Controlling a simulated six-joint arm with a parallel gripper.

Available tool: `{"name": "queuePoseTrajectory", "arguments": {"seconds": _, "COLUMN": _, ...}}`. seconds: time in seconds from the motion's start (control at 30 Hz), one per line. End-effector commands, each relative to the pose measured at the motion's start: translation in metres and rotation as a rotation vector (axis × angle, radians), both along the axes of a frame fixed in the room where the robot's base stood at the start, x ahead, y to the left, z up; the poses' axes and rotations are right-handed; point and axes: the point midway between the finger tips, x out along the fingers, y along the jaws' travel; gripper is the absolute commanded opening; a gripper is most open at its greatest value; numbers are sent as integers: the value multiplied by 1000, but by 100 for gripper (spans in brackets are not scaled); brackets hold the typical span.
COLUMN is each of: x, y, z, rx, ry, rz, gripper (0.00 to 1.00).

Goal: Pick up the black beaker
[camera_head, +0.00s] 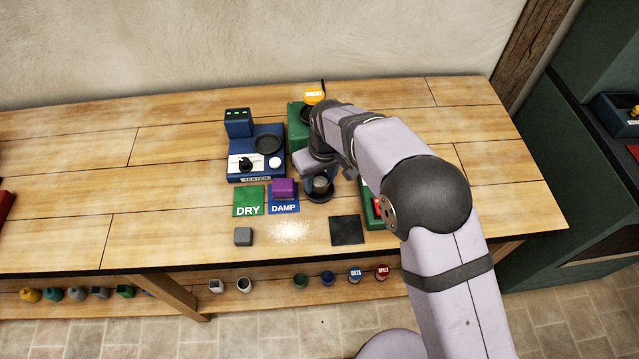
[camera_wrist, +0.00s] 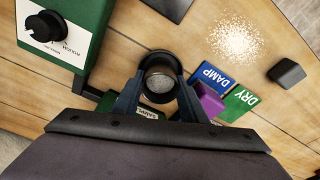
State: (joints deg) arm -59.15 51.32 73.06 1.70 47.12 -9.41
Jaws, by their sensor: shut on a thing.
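The black beaker (camera_wrist: 161,66) is a dark round cup seen from above in the wrist view, with pale grainy material inside. My gripper (camera_wrist: 160,88) is shut on it, with one finger on each side of its wall. In the head view the beaker (camera_head: 319,195) shows under my wrist, right of the purple block. My gripper (camera_head: 320,180) partly covers it there. I cannot tell whether its base touches the table.
A blue tester (camera_head: 270,140) stands behind left. A purple block (camera_head: 284,188) sits on the DAMP card, beside the DRY card (camera_head: 248,201). Pale grain (camera_head: 292,230) is spilled in front. A grey block (camera_head: 243,236), a black square (camera_head: 347,230) and a green machine (camera_wrist: 65,35) are nearby.

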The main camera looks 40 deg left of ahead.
Motion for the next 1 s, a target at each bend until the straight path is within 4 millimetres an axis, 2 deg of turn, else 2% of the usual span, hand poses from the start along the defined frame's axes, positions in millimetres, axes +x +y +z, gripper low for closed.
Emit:
{"name": "queuePoseTrajectory", "arguments": {"seconds": 0.27, "x": 1, "y": 1, "z": 11, "rx": 4, "ry": -3, "rz": 0, "gripper": 14}}
{"name": "queuePoseTrajectory", "arguments": {"seconds": 0.7, "x": 1, "y": 1, "z": 79, "rx": 3, "ry": -2, "rz": 0, "gripper": 14}}
{"name": "queuePoseTrajectory", "arguments": {"seconds": 0.83, "x": 1, "y": 1, "z": 93, "rx": 3, "ry": -2, "rz": 0, "gripper": 14}}
{"name": "queuePoseTrajectory", "arguments": {"seconds": 1.0, "x": 1, "y": 0, "z": 101, "rx": 2, "ry": -1, "rz": -1, "gripper": 14}}
